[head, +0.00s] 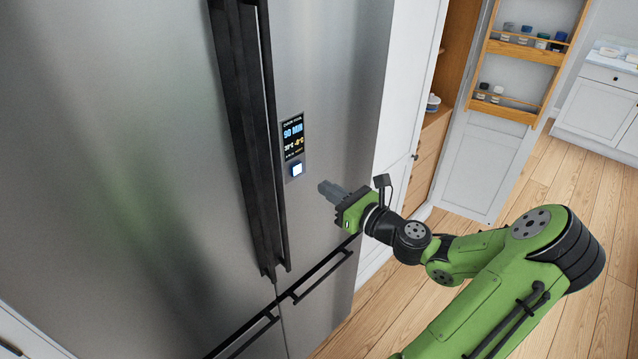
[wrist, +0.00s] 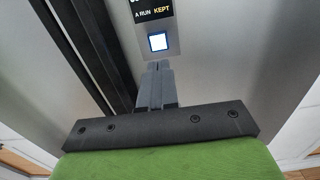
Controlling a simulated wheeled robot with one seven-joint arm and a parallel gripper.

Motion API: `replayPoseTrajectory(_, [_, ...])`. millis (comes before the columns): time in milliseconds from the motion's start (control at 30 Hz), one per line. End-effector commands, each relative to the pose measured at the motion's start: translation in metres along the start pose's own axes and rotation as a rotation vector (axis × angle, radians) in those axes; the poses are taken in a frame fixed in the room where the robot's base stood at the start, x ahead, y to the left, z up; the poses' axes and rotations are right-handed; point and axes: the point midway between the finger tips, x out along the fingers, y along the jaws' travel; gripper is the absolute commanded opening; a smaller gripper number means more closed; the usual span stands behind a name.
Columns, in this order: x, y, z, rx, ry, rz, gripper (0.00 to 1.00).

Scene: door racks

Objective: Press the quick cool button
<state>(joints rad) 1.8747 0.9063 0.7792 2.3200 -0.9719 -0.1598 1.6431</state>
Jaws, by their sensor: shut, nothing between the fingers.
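The quick cool button is a lit white square with a blue edge (head: 297,170), set below a dark display panel (head: 293,137) on the fridge's right door (head: 335,70). In the wrist view the button (wrist: 158,41) is lit, just beyond my fingertips. My gripper (head: 322,187) is shut and empty. In the head view its fingers point left toward the door, a little right of and below the button. A gap seems to lie between fingertips and button; its depth is hard to judge.
Long dark vertical handles (head: 255,140) stand out from the fridge just left of the panel. Dark lower handles (head: 322,277) lie below. An open pantry door with wooden racks (head: 525,50) holding jars stands at the right. Wooden floor is clear at the right.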

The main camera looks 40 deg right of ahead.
Motion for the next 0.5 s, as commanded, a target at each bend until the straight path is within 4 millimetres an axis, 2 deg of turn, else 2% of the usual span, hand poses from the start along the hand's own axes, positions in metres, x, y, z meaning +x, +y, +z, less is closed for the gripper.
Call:
replayPoseTrajectory(100, [-0.025, -0.002, -0.001, 0.0, 0.002, -0.006, 0.0])
replayPoseTrajectory(200, [-0.04, -0.002, -0.001, 0.001, 0.002, -0.005, 0.0])
replayPoseTrajectory(333, [-0.049, -0.001, -0.001, -0.001, 0.001, -0.002, 0.0])
replayPoseTrajectory(500, [-0.05, -0.001, -0.001, -0.001, 0.001, -0.001, 0.0])
